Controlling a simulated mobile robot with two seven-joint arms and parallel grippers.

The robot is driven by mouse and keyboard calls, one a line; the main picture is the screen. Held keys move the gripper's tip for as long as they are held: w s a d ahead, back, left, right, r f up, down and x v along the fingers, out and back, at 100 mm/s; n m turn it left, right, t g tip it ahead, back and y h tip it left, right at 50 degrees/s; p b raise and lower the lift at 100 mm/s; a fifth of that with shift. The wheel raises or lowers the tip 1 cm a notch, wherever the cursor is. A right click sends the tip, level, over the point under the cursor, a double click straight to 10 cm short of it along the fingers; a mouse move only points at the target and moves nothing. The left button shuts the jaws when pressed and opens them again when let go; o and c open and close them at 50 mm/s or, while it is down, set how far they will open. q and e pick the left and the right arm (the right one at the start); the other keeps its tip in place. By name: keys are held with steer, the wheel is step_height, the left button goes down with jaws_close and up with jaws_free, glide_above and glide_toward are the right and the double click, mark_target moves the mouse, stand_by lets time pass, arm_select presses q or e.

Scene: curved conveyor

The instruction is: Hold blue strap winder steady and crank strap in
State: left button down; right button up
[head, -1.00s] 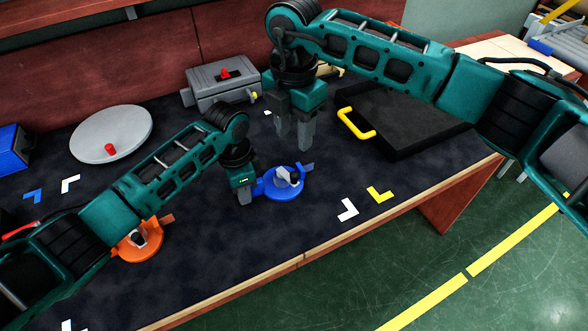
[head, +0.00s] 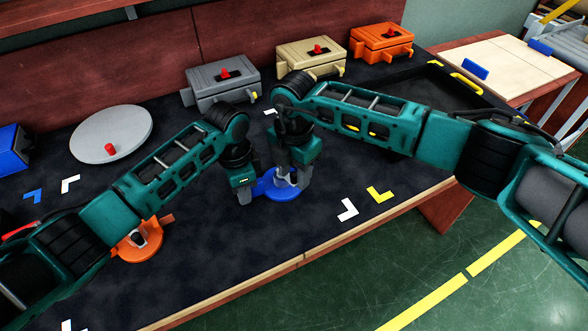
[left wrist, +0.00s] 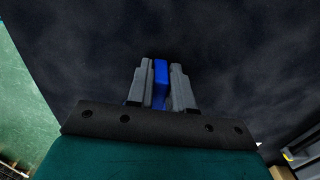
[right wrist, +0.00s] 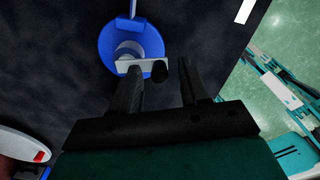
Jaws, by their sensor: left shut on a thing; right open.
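The blue strap winder (head: 283,194) lies on the dark mat near the middle of the head view. My left gripper (head: 245,192) is shut on its blue arm, whose end shows between the fingers in the left wrist view (left wrist: 160,78). My right gripper (head: 290,180) is open and points down over the winder, partly hiding it. In the right wrist view the winder's round blue body (right wrist: 112,42) carries a light crank bar (right wrist: 135,66) with a dark knob (right wrist: 160,71). The knob shows between the open fingers; I cannot tell whether they touch it.
An orange winder (head: 142,250) lies at left, partly behind my left arm. A grey disc (head: 110,128) with a red knob, a grey box (head: 222,82), a tan box (head: 310,56) and an orange box (head: 382,42) stand behind.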

steer(key=shift+c, duration=0.3)
jaws_close()
steer(key=shift+w, duration=0.1)
